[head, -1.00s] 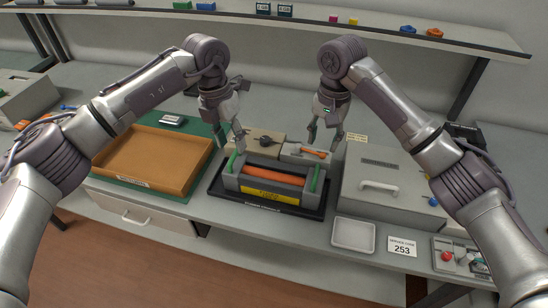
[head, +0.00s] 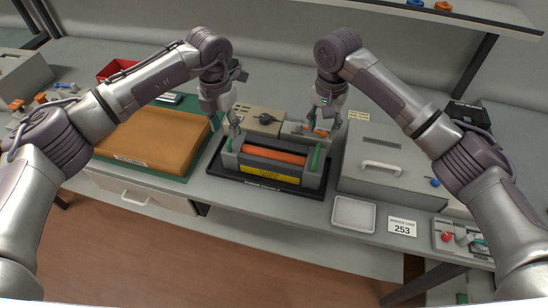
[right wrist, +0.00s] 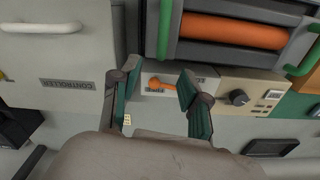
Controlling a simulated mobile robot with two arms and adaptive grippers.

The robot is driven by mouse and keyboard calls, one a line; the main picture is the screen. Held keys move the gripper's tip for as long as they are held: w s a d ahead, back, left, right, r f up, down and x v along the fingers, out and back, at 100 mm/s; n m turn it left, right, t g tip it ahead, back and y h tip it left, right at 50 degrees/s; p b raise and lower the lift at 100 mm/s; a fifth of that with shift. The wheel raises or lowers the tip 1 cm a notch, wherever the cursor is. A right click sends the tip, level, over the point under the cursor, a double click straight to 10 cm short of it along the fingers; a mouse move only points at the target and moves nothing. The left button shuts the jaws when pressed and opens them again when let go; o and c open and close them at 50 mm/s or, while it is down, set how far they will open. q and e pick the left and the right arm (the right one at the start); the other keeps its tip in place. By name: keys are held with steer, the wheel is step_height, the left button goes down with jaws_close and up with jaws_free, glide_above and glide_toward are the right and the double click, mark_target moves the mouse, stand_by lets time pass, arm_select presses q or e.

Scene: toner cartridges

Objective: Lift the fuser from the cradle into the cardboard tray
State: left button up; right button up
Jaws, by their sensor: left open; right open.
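The fuser (head: 275,156) is a grey unit with an orange roller, a yellow front label and a green handle at each end. It sits in the black-based cradle (head: 292,189) at the middle of the bench. The cardboard tray (head: 160,137) is to its left and looks empty. My left gripper (head: 235,128) is open, close above the fuser's left end. My right gripper (head: 325,126) is open, just above and behind its right end. In the right wrist view its open fingers (right wrist: 160,92) are apart from the fuser's roller (right wrist: 232,32) and nearer green handle (right wrist: 164,28).
A grey controller box (head: 385,160) with a white handle stands close right of the cradle. Behind the fuser are a beige panel with a black knob (head: 266,119) and an orange lever (right wrist: 158,85). A small white dish (head: 353,213) lies at the front. A green mat (head: 199,160) lies under the tray.

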mark_target(228, 143)
arm_select(q)
step_height(228, 143, down, 7)
arm_select(e)
step_height(228, 143, down, 7)
steer(key=shift+c, duration=0.2)
arm_select(q)
jaws_close()
arm_select(e)
jaws_close()
arm_select(q)
steer(key=shift+r, duration=0.1)
arm_select(e)
steer(key=shift+r, duration=0.1)
